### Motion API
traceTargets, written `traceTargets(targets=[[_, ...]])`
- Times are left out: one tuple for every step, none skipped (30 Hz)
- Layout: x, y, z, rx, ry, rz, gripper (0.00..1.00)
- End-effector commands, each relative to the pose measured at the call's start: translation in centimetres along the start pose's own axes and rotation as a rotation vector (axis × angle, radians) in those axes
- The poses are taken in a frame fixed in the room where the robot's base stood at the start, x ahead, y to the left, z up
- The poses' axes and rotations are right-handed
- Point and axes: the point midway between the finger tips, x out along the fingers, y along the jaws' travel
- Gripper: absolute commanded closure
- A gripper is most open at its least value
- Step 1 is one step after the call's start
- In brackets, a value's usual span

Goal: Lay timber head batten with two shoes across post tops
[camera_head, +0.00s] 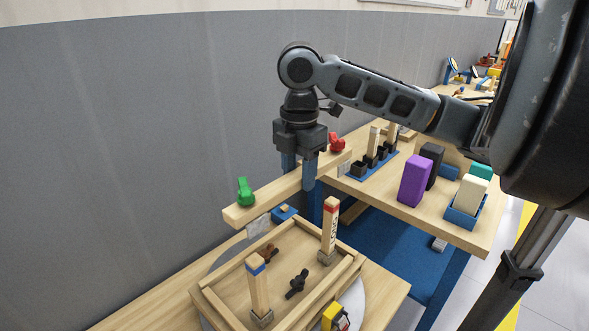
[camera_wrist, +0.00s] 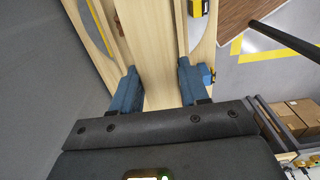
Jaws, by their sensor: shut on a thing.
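My gripper (camera_head: 299,172) is shut on the timber head batten (camera_head: 265,203) near its middle and holds it in the air, roughly level. A green piece (camera_head: 244,191) stands on the batten's near left end and a red piece (camera_head: 336,142) near its far right end. In the wrist view the batten (camera_wrist: 158,85) lies between the two blue fingers. Two upright posts stand in a wooden frame below: one with a blue band (camera_head: 257,284) and one with a red band (camera_head: 330,226). The batten is apart from both post tops, behind them in the head view.
The wooden frame (camera_head: 352,270) sits on a round grey plate, with dark knobbed parts (camera_head: 297,284) inside. A yellow item (camera_head: 335,317) is at its near edge. The right table carries a purple block (camera_head: 415,180), a blue holder (camera_head: 464,214) and a blue rack (camera_head: 372,168). A grey wall stands behind.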

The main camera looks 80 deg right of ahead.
Motion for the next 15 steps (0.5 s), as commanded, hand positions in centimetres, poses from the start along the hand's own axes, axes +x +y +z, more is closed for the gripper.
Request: traceTargets(targets=[[0.0, 0.0, 0.0, 0.000, 0.000, 0.001, 0.79], [0.0, 0.0, 0.0, 0.000, 0.000, 0.001, 0.79], [0.0, 0.0, 0.0, 0.000, 0.000, 0.002, 0.79], [0.0, 0.0, 0.0, 0.001, 0.000, 0.004, 0.79], [0.0, 0.0, 0.0, 0.000, 0.000, 0.006, 0.79], [0.1, 0.0, 0.0, 0.000, 0.000, 0.011, 0.79], [0.1, 0.0, 0.0, 0.000, 0.000, 0.016, 0.79], [0.1, 0.0, 0.0, 0.000, 0.000, 0.022, 0.79], [0.2, 0.0, 0.0, 0.000, 0.000, 0.032, 0.79], [0.2, -0.1, 0.0, 0.001, 0.000, 0.041, 0.79], [0.2, -0.1, 0.0, 0.000, 0.000, 0.052, 0.79], [0.3, -0.1, 0.1, 0.000, -0.001, 0.069, 0.79], [0.4, -0.1, 0.1, 0.001, -0.001, 0.074, 0.79], [0.7, -0.1, 0.1, 0.001, -0.001, 0.071, 0.79], [1.2, -0.1, 0.1, 0.001, -0.001, 0.070, 0.79]])
